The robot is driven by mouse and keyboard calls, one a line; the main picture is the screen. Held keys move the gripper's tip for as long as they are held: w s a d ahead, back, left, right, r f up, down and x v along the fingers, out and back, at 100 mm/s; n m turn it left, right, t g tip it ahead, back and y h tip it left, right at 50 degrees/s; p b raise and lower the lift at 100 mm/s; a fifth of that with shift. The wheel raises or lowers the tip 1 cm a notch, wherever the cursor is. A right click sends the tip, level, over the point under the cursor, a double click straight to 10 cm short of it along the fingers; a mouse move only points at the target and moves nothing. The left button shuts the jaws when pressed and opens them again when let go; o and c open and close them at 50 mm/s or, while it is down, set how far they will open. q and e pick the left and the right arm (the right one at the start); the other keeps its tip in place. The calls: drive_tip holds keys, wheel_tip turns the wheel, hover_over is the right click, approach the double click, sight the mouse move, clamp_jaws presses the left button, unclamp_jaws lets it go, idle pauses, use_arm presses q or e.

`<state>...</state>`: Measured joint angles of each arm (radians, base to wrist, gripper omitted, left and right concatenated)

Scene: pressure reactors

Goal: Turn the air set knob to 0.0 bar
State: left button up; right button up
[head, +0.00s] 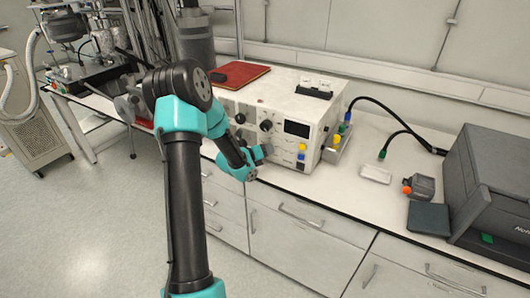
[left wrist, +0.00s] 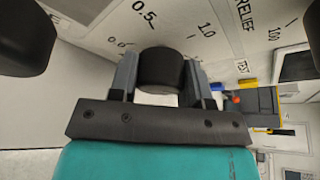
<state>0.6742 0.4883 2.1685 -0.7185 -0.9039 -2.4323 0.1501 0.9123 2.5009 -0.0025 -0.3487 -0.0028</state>
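The air set knob (left wrist: 160,70) is a black round knob on the pale front panel, with the printed marks 0.0, 0.5 and 1.0 around it in the left wrist view. My left gripper (left wrist: 160,82) has one grey finger on each side of the knob, with no clear gap to it. In the head view my left gripper (head: 262,151) is at the lower front of the white instrument box (head: 290,95), and the wrist hides the knob there. The knob's pointer does not show. My right gripper is not in view.
A red book (head: 240,74) lies on the box. A dark grey device (head: 490,185) stands at the right.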

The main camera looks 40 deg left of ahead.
use_arm(q)
drive_tip(key=c, duration=0.4)
drive_tip(key=shift+n+t+h, duration=0.4)
drive_tip(key=shift+n, duration=0.7)
drive_tip(key=o, duration=0.9)
drive_tip(key=shift+o, duration=0.2)
drive_tip(key=v, duration=1.7)
drive_tip(key=shift+s, duration=0.25)
